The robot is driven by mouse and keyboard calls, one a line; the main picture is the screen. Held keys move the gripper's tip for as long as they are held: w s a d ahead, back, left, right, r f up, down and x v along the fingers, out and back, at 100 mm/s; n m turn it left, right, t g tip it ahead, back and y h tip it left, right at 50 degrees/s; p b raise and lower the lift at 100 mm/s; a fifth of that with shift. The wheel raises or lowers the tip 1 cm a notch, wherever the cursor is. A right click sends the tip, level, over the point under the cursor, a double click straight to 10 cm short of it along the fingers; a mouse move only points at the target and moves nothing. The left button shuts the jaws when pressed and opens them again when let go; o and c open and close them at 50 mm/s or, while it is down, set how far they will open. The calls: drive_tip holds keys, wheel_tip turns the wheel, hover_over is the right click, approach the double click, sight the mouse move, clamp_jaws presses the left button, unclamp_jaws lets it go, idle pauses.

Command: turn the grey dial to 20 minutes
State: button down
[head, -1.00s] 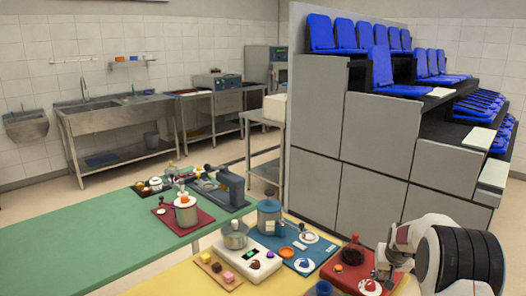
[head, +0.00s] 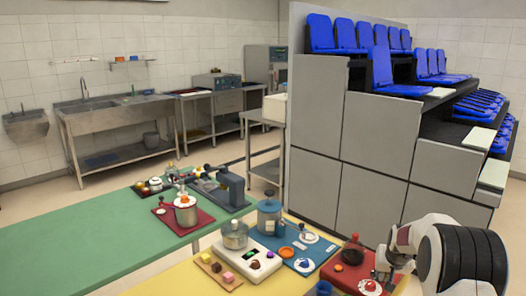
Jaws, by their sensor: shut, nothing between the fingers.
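My gripper (head: 379,274) is at the lower right, above the right part of the red board (head: 338,276). It is small in view and mostly seen from behind, with its fingers shut and empty. A round white plate with a red knob (head: 370,286) sits on that board just below and left of the fingertips; I cannot tell whether they touch. I cannot single out a grey dial for sure. Minute marks are too small to read, and my wrist may hide part of the board.
A dark pan with a red knob (head: 353,251) stands on the red board. To its left are a blue board with a blue-grey pot (head: 270,216), a white scale with a metal pot (head: 234,236), and a wooden tray of coloured cubes (head: 218,271). A blue cup (head: 324,288) stands in front.

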drive_tip(key=shift+r, duration=3)
drive_tip(key=shift+s, duration=0.1)
drive_tip(key=shift+g+y, duration=0.3)
drive_tip(key=shift+g, duration=0.6)
drive_tip(key=s+f, duration=0.1)
drive_tip(key=s+a+f, duration=0.1)
drive_tip(key=s, duration=0.1)
drive_tip(key=s+f, duration=0.1)
drive_tip(key=shift+s+a+f, duration=0.25)
drive_tip(key=shift+s+f, duration=0.05)
drive_tip(key=shift+s, duration=0.1)
drive_tip(key=s+a+r+n, duration=0.1)
drive_tip(key=s+a+r, duration=0.5)
drive_tip(key=s, duration=0.8)
drive_tip(key=s+a+r+n+t, duration=0.1)
drive_tip(key=s+a+r, duration=0.5)
drive_tip(key=s, duration=0.8)
drive_tip(key=s+a+r+n+y, duration=0.1)
drive_tip(key=s+a+r, duration=0.6)
drive_tip(key=s, duration=0.6)
drive_tip(key=shift+s+a+t, duration=0.3)
drive_tip(key=shift+s+t, duration=0.1)
drive_tip(key=c, duration=2.8)
unclamp_jaws()
